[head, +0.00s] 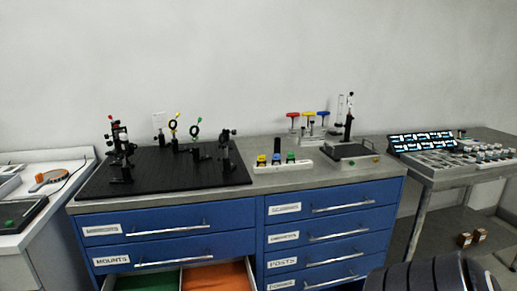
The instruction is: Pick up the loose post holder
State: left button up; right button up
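I cannot pick out a loose post holder for sure. Several dark post-mounted parts stand upright on the black breadboard (160,182) at the left of the bench. One is a tall dark mount (122,150) at its left; another dark mount (226,155) stands near its right edge. A separate dark post assembly (348,122) stands upright at the black plate (345,150) on the right of the bench. Neither of my grippers is in view.
The blue cabinet's lower left drawer (228,262) is open, with green and orange sections. A white holder (282,167) with coloured pieces and a rack with red, yellow and blue handles (308,115) stand on the bench. A side cart (440,180) stands right.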

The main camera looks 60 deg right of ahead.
aim_at(277, 143)
jog(key=k+l+u, duration=0.25)
jog(key=l, duration=0.2)
jog(key=k+l+u, duration=0.3)
jog(key=l, duration=0.15)
jog(key=k+l+u, duration=0.25)
jog(key=l, duration=0.15)
jog(key=k+l+u, duration=0.1)
jog(key=k+l, duration=1)
